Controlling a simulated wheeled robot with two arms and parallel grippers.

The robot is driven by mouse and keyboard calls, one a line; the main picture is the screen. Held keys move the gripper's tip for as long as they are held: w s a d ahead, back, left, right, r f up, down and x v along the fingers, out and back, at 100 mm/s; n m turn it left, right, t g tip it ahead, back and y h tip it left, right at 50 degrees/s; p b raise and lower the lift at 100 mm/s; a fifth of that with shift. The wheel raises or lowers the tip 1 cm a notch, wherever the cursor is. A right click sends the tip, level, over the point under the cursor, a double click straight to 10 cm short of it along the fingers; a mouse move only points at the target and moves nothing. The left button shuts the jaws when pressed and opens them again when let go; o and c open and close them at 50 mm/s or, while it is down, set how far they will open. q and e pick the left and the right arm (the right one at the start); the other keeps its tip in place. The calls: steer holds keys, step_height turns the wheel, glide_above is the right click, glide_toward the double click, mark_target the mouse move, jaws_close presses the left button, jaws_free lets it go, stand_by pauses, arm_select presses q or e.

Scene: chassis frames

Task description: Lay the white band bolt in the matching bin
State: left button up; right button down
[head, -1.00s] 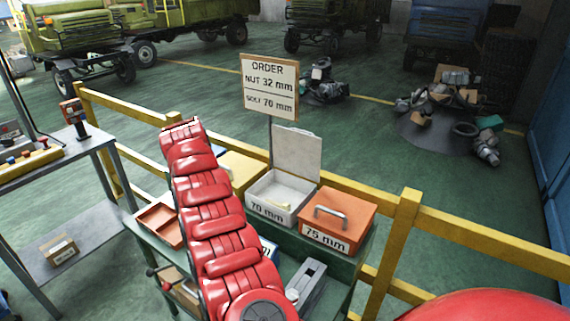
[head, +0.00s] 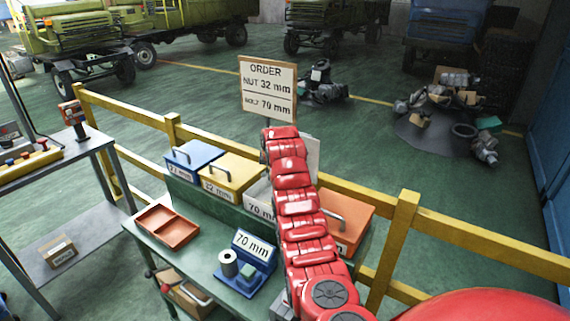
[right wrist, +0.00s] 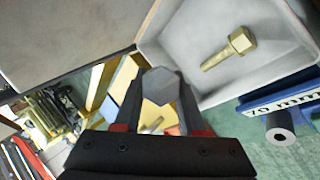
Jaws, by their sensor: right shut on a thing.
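My right gripper (right wrist: 160,108) is shut on a bolt, whose grey hexagonal head (right wrist: 160,86) faces the right wrist camera. Its shank is mostly hidden and I cannot see a white band. The open white bin marked 70 mm (head: 259,196) is partly behind my right arm in the head view. In the right wrist view the bin (right wrist: 190,28) lies beyond and right of the gripper, with a brass-coloured bolt (right wrist: 228,50) inside. The held bolt appears outside the bin's wall. In the head view my arm hides the gripper. My left gripper is not in view.
The white lid (head: 313,152) stands raised. In front are an orange tray (head: 168,227) and a blue 70 mm stand (head: 250,262). An order sign (head: 268,90) rises behind.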

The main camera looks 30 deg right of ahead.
steer(key=d+n+t, duration=0.2)
steer(key=d, duration=0.3)
steer(key=shift+y, duration=0.4)
steer(key=shift+s+f+p, duration=0.15)
steer(key=shift+f+p, duration=0.25)
steer(key=shift+f, duration=1)
steer(key=shift+s+f+p, duration=0.1)
steer(key=shift+f+p, duration=0.25)
steer(key=shift+f, duration=2.3)
steer(key=shift+c, duration=2)
jaws_free()
